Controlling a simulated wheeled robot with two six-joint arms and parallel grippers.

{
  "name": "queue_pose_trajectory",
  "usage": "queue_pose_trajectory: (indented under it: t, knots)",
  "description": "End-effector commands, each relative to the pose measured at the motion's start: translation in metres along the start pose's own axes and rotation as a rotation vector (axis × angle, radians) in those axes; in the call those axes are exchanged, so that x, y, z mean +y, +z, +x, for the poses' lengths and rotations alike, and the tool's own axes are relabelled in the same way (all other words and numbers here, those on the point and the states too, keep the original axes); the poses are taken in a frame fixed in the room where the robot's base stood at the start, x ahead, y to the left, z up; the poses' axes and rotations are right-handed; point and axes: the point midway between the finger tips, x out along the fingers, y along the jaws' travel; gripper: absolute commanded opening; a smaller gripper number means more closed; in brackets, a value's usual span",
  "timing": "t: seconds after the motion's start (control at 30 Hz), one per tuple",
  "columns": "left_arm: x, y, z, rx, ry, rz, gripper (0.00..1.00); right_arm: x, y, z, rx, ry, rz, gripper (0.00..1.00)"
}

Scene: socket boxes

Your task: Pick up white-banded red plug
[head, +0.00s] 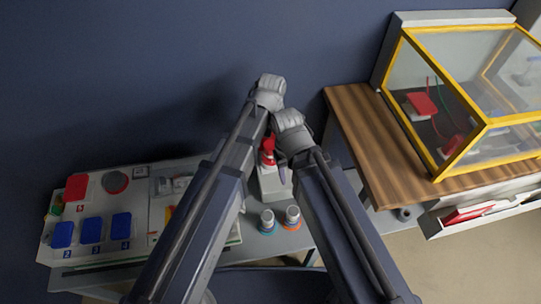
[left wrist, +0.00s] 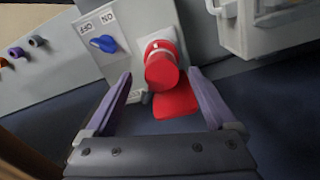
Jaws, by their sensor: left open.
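The red plug with a white band (left wrist: 161,68) sits at the socket of a light grey box (left wrist: 95,22) in the left wrist view. It also shows in the head view as a red shape (head: 267,152), partly hidden by my arms. My left gripper (left wrist: 160,76) is open, its two purple fingers on either side of the plug with gaps. A red flap-like piece (left wrist: 176,101) lies just below the plug. In the head view my left gripper (head: 268,92) is at the upper centre. My right gripper (head: 290,124) is close beside it; its fingers are hidden.
A blue knob (left wrist: 103,43) marked ON and OFF is left of the plug. Two small ringed plugs (head: 267,220) (head: 292,217) stand in front of the box. A numbered panel (head: 145,215) lies left. A yellow-framed clear case (head: 436,170) stands on a wooden top (head: 365,140) at right.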

Motion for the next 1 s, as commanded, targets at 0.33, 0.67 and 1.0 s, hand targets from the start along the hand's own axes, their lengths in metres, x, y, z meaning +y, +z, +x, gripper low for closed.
queue_pose_trajectory:
  t: [0.33, 0.67, 1.0]
  knots:
    - [-0.002, 0.002, 0.045, 0.000, 0.000, 0.000, 0.91, -0.004, -0.003, 0.044, 0.000, 0.000, 0.000, 0.50]
    - [-0.002, 0.002, 0.046, 0.000, 0.000, 0.000, 0.91, -0.004, -0.003, 0.046, 0.000, 0.000, 0.000, 0.50]
    - [-0.002, 0.002, 0.046, 0.000, 0.000, 0.000, 0.52, -0.004, -0.003, 0.046, 0.000, 0.000, 0.000, 0.50]
